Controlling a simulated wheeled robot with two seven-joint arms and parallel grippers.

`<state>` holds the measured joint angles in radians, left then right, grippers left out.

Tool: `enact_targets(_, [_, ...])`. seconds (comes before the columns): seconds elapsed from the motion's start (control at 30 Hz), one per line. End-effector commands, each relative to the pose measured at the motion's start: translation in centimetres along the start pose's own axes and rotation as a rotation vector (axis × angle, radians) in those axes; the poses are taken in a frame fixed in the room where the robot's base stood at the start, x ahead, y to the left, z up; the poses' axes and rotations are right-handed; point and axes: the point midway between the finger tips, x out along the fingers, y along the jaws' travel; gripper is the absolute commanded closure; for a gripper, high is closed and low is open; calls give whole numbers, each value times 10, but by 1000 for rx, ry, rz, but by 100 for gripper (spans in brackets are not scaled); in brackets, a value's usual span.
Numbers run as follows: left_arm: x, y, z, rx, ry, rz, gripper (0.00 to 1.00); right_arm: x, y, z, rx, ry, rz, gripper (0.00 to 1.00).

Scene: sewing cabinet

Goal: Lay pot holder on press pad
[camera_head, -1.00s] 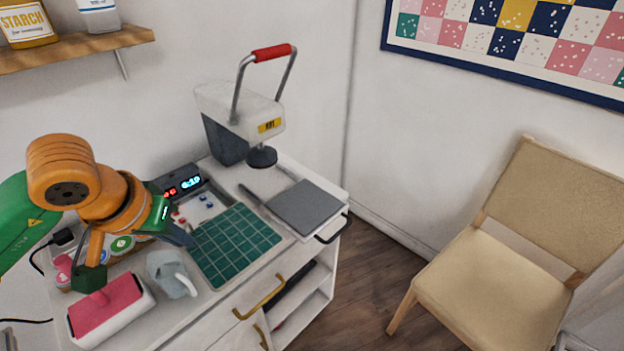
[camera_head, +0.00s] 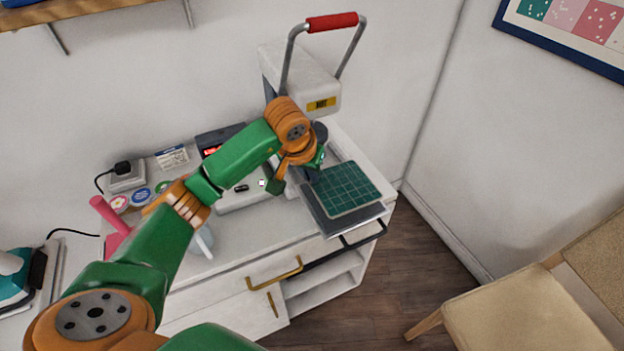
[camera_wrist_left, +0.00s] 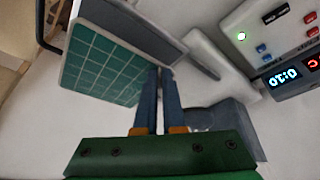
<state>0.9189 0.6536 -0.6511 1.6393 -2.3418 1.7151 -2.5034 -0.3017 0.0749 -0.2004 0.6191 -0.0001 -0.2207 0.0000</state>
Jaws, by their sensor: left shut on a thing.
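The pot holder (camera_head: 345,190) is a thin dark green square with a light grid. It lies over the grey press pad (camera_head: 318,214), covering much of it; the pad's front and left edges show. Whether it rests flat or hovers slightly is hard to tell. My left gripper (camera_head: 309,172) is shut on the pot holder's left edge. The left wrist view shows the pot holder (camera_wrist_left: 108,62) at the tips of the two close fingers (camera_wrist_left: 159,78), with the pad (camera_wrist_left: 140,28) behind it. My right gripper is not in view.
The white press head (camera_head: 310,85) with its red handle (camera_head: 332,22) is raised behind the pad. A pink-handled roller (camera_head: 112,225) and a pale cup-like item (camera_head: 203,240) stand left on the cabinet. An iron (camera_head: 15,275) is at far left. A chair (camera_head: 520,315) stands right.

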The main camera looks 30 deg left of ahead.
Motion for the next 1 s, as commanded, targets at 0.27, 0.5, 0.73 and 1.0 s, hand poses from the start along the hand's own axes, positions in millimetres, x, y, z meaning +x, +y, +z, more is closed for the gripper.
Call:
enact_targets(0.27, [36,0,10,1,-2,-2,100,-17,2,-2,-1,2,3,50])
enact_targets(0.5, [39,-1,10,1,1,-2,100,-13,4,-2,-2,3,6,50])
enact_targets(0.73, [39,-1,10,0,1,-1,64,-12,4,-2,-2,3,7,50])
enact_targets(1.0, [36,0,9,0,0,-1,64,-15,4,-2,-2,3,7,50])
